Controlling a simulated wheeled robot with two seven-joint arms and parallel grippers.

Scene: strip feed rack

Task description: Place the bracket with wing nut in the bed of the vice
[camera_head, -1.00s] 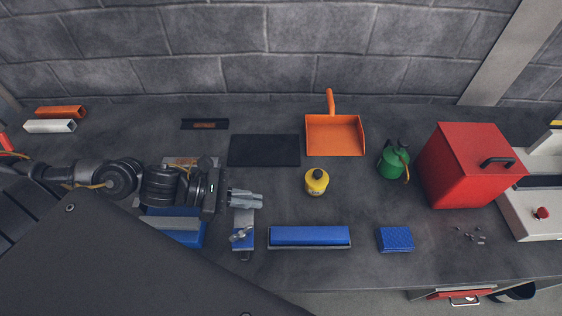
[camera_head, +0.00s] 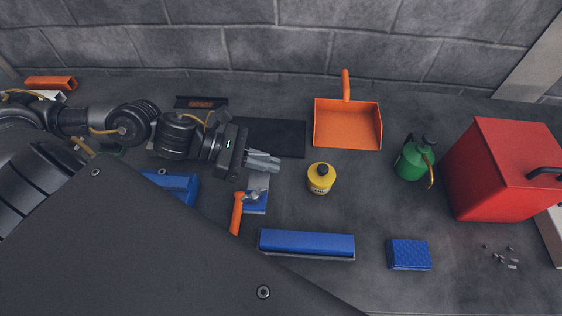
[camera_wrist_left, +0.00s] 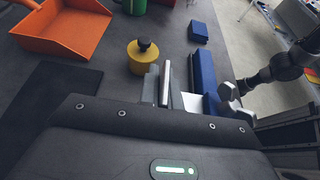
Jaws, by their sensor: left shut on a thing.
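My left gripper (camera_head: 264,162) is shut on the grey metal bracket with wing nut (camera_head: 258,182). The wing nut and a blue part show below the fingers. In the left wrist view the bracket (camera_wrist_left: 192,102) rises between and beside the fingertips, with pale wing-nut lobes at its right. A blue block (camera_head: 178,183), largely hidden by my left arm and body, stands left of the bracket; I cannot tell whether it is the vice. My right arm (camera_wrist_left: 268,72) shows in the left wrist view; its gripper's jaws cannot be made out.
An orange handle (camera_head: 237,213) is beside the bracket. A long blue bar (camera_head: 306,244) and a blue sponge-like block (camera_head: 409,254) lie in front. A dustpan (camera_head: 347,125), green can (camera_head: 411,160) and red box (camera_head: 503,170) stand farther right.

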